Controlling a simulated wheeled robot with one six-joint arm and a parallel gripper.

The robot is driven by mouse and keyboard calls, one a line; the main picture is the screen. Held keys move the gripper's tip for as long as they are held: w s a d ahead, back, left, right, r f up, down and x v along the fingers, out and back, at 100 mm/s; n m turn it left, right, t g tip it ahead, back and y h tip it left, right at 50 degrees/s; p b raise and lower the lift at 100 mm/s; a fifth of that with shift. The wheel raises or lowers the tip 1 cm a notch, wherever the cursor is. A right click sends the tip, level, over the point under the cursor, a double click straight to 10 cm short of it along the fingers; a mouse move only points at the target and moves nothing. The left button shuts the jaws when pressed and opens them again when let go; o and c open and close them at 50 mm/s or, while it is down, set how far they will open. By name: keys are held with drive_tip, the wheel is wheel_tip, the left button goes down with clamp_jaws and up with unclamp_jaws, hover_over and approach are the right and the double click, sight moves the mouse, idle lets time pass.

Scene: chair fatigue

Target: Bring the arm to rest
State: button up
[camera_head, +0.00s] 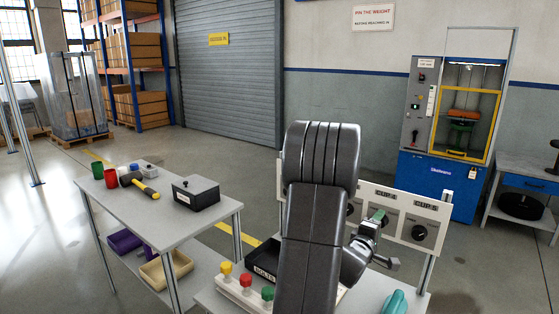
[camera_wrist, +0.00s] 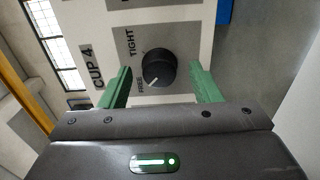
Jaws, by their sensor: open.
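My arm rises in the middle of the head view, bent over, with its wrist low at the right. My gripper (camera_wrist: 160,88) shows in the wrist view as two green fingers, spread apart and empty. A black knob (camera_wrist: 158,69) on a white panel appears between the fingers, beyond them; I cannot tell the exact gap. The panel reads "CUP 4", "TIGHT" and "FREE", and the knob's white mark points toward "FREE". In the head view the gripper (camera_head: 380,215) is small, in front of the white panel (camera_head: 440,208), and my arm hides part of that panel.
A grey table (camera_head: 160,225) at left holds cups, a yellow-handled hammer (camera_head: 140,186) and a black box (camera_head: 196,193). Yellow, red and green knobs (camera_head: 246,281) stand on the near bench, beside a dark bin (camera_head: 263,262). A blue test machine (camera_head: 437,180) stands behind at right.

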drive_tip(key=v, duration=1.3)
drive_tip(key=w+d+m+b, duration=0.5)
drive_tip(key=w+d+m, duration=0.3)
drive_tip(key=m, duration=1)
drive_tip(key=w, duration=0.3)
drive_tip(key=shift+f, duration=0.1)
idle(0.3)
